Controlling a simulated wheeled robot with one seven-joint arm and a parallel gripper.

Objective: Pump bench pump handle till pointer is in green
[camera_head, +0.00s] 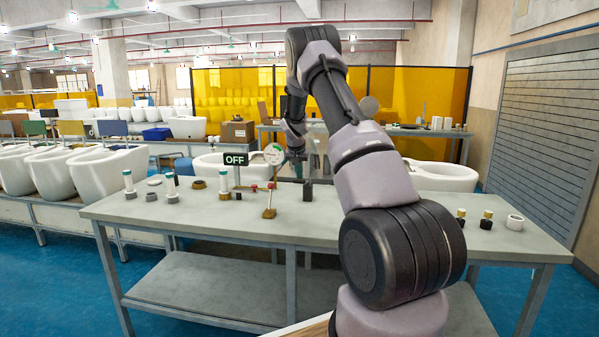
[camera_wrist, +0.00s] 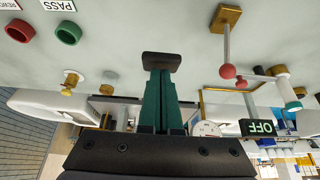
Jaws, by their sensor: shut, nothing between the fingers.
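The bench pump stands at the middle of the grey bench in the head view. Its round pale gauge (camera_head: 273,153) sits on top; the pointer is too small to read. Red-knobbed levers (camera_head: 268,186) show beside it, and a brass base (camera_head: 269,212) is below. In the wrist view, which is upside down, a red-knobbed rod (camera_wrist: 227,45) rises from a brass block, with another red knob beside it. The gauge (camera_wrist: 206,129) is partly hidden by my gripper. My gripper (camera_wrist: 162,78) is shut and empty, to the right of the levers in the head view and apart from them.
An OFF sign (camera_head: 236,159) stands beside the gauge. Green and red rings lie near a PASS label (camera_wrist: 59,5). The front bench top is mostly clear.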

